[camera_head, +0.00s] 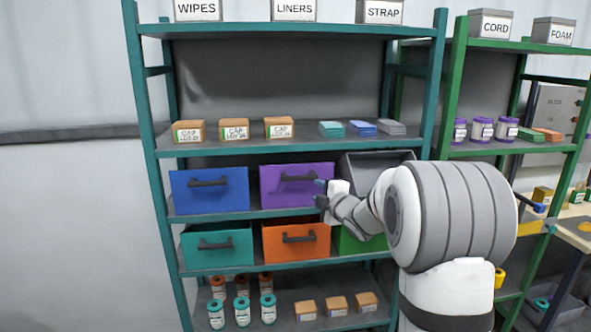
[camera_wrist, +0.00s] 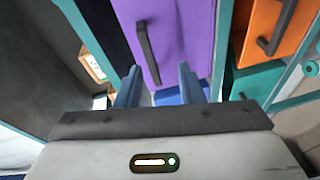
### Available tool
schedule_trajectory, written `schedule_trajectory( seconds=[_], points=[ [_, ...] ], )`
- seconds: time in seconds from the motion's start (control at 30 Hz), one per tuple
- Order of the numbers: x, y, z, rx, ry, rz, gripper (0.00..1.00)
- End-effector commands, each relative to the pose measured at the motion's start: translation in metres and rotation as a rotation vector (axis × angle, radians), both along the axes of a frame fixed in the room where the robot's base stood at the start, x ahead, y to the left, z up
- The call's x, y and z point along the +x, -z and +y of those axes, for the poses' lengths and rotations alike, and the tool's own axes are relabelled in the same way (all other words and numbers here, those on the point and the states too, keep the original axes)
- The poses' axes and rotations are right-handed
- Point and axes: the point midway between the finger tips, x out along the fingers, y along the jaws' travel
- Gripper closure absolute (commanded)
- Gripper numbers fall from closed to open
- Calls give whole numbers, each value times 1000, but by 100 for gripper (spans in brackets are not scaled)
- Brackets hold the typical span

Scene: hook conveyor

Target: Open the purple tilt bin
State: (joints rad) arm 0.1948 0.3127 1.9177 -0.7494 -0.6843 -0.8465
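The purple tilt bin (camera_head: 271,191) sits in the upper bin row of the teal rack, between a blue bin and a grey one. Its front looks in line with the blue bin's front. Its dark bar handle (camera_head: 298,178) runs across the upper front. My gripper (camera_head: 319,193) is at the right edge of the purple front. In the wrist view, my gripper (camera_wrist: 159,82) is open, with two blue fingers apart and nothing gripped.
A blue bin (camera_head: 209,191) is on the left, and a grey bin (camera_head: 375,156) on the right is partly behind my arm. Teal (camera_head: 218,258), orange (camera_head: 296,254) and green (camera_head: 352,244) bins are below. Small boxes (camera_head: 234,129) stand on the shelf above.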

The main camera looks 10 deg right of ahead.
Motion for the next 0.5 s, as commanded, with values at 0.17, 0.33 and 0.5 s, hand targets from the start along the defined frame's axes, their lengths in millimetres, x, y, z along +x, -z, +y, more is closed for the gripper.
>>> schedule_trajectory(
  seconds=[0.17, 0.33, 0.5],
  points=[
    [18, -7, 8, -92, -126, -125, 65],
    [30, -9, 15, -110, -155, -155, 65],
    [55, -10, 26, -110, -154, -153, 65]
  ],
)
